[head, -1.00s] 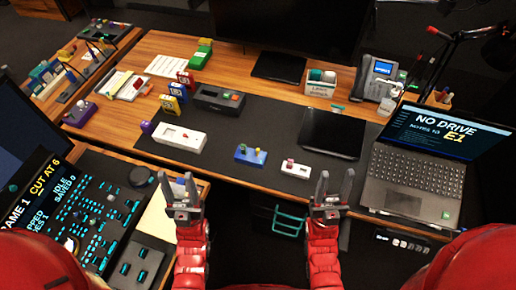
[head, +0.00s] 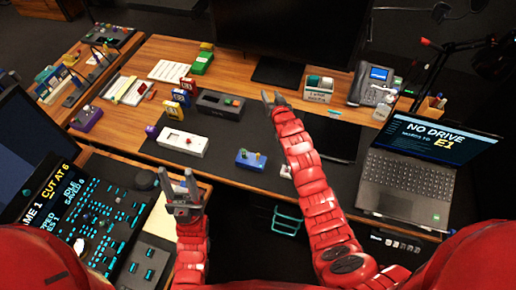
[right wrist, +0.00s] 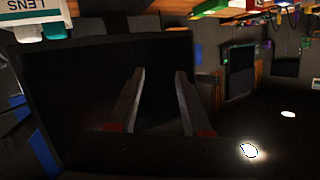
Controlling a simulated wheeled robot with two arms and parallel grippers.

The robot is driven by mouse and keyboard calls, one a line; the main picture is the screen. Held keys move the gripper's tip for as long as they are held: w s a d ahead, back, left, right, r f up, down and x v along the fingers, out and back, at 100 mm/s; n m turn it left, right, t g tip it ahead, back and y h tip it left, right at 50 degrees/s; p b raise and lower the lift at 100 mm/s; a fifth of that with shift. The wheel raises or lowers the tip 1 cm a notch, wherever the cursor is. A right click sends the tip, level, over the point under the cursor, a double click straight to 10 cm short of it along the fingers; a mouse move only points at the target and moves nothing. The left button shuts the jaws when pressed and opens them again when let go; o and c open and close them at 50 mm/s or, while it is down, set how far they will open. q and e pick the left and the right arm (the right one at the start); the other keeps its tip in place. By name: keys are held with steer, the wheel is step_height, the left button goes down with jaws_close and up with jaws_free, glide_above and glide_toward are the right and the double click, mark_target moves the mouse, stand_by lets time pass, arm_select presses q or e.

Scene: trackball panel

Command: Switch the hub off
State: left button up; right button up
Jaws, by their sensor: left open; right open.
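No label marks which unit is the hub. A white box (head: 188,146) with a red part lies on the dark desk mat, left of centre. A blue box (head: 245,162) with knobs sits right of it. A dark grey box (head: 212,107) with small coloured parts on its right end stands behind. My right gripper (head: 272,98) is open and empty over the desk, right of the dark grey box; its two fingers also show in the right wrist view (right wrist: 158,85). My left gripper (head: 179,184) is open and empty near the desk's front edge. A small white box (head: 286,171) is mostly hidden by my right arm.
A laptop (head: 410,180) stands on the right, a phone (head: 372,88) and a lens-wipe box (head: 318,91) behind it. A dark flat pad (head: 335,138) lies beside my right arm. A monitor (head: 295,35) stands at the back. A console (head: 95,220) is at lower left.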

steer(key=a+f+m+g+h+p, duration=0.1)
steer(key=a+g, duration=0.1)
steer(key=g, duration=0.2)
step_height(320, 180, up, 4)
steer(key=m+g+h+p, duration=0.2)
steer(key=g+p, duration=0.1)
steer(key=g, duration=0.7)
glide_above(258, 154)
step_height(258, 154, down, 15)
steer(key=b, duration=0.2)
steer(key=shift+f+b, duration=0.1)
steer(key=shift+b, duration=0.25)
steer(key=shift+f, duration=0.85)
steer(key=shift+c, duration=0.3)
jaws_close()
